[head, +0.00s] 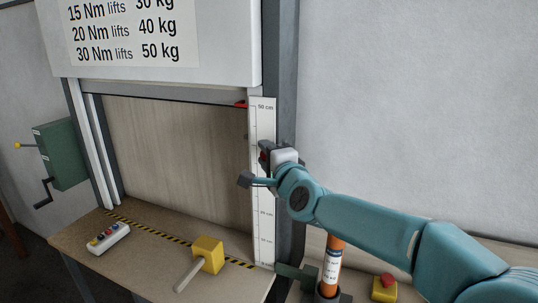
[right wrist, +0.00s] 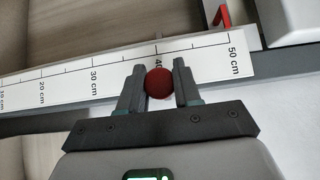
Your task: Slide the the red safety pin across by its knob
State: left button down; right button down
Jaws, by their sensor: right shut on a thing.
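The red knob (right wrist: 158,83) of the safety pin sits between the two fingers of my right gripper (right wrist: 159,88) in the right wrist view, with a finger against each side. It lies in front of the ruler strip (right wrist: 112,72), near the 40 cm mark. The pin's shaft is hidden behind the knob. In the head view my right gripper (head: 268,158) is at the right post of the shutter frame, beside the upright ruler (head: 262,120), and mostly covers the knob. My left gripper is not in view.
A red pointer (head: 241,104) stands near the ruler's 50 cm end. A green crank box (head: 62,154) hangs at left. An orange cylinder (head: 332,268) stands below my right arm.

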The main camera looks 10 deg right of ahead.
jog(key=c, duration=1)
grip_release()
jog(key=shift+a+r, duration=0.1)
jog(key=shift+a, duration=0.05)
jog(key=shift+o, duration=1)
jog(key=shift+w+a, duration=0.15)
jog(key=shift+a, duration=0.1)
jog(key=shift+s+d, duration=0.2)
jog(key=shift+d, duration=0.15)
jog(key=s+d+b, duration=0.2)
jog(key=s+b, duration=0.1)
jog(key=s, duration=1.2)
jog(key=shift+s+d+b, duration=0.35)
jog(key=shift+s, duration=0.05)
jog(key=shift+w+a, duration=0.1)
